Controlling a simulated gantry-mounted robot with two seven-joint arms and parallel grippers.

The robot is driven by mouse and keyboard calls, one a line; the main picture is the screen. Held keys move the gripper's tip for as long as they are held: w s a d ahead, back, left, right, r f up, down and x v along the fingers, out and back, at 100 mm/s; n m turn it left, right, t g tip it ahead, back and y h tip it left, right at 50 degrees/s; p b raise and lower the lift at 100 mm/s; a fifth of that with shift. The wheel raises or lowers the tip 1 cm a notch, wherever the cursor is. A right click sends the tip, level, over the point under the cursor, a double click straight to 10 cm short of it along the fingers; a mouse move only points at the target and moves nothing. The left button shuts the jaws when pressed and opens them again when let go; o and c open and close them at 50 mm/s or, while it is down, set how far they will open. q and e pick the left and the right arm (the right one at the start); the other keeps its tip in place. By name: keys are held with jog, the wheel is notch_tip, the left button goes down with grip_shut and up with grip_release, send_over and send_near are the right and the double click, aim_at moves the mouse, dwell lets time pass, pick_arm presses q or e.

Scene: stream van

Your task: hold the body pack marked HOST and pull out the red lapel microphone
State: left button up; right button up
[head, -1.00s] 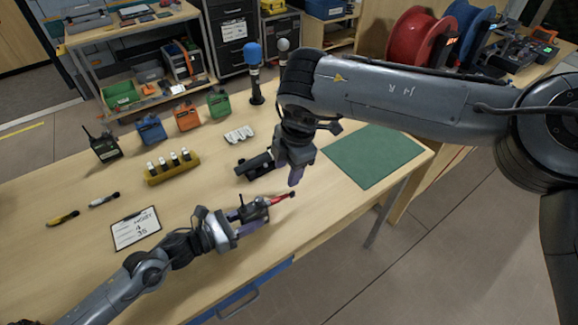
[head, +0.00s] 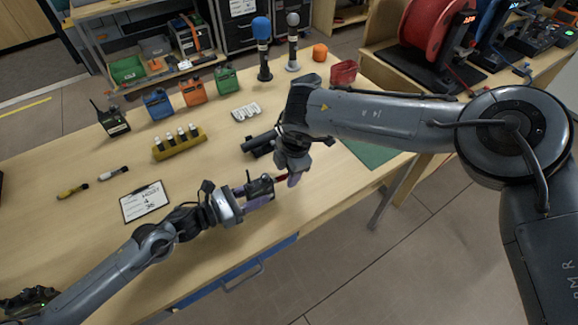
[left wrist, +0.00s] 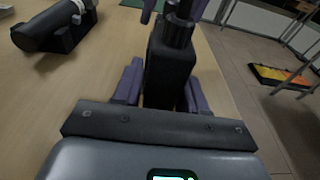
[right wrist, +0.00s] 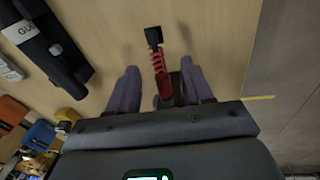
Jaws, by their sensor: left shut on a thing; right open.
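My left gripper (head: 250,195) is shut on a black body pack (head: 264,187), held at the table's front edge. In the left wrist view the pack (left wrist: 170,72) sits between its purple fingers; no marking is readable on it. The red lapel microphone (head: 282,178) points from the pack toward my right gripper (head: 292,176). In the right wrist view the red microphone (right wrist: 165,88), with a red coiled part and a black tip, lies between the open fingers of the right gripper (right wrist: 160,85). I cannot tell whether a finger touches it.
A second black pack (head: 260,144), its label starting "GU" in the right wrist view (right wrist: 22,30), lies just behind the right gripper. A clipboard (head: 146,202) reading HOST lies left. A yellow holder (head: 180,143) with white-topped items stands farther back. Free floor lies beyond the front edge.

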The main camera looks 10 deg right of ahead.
jog(key=shift+c, duration=0.3)
grip_shut()
jog(key=shift+w+d, duration=0.25)
jog(key=shift+d, duration=0.35)
jog(key=shift+w+d, duration=0.25)
jog(key=shift+d, duration=0.35)
dwell(0.7)
jog(key=shift+w+d, duration=0.25)
jog(key=shift+d, duration=0.4)
jog(key=shift+w+d, duration=0.25)
jog(key=shift+d, duration=0.4)
pick_arm(q)
jog(key=o, duration=1.2)
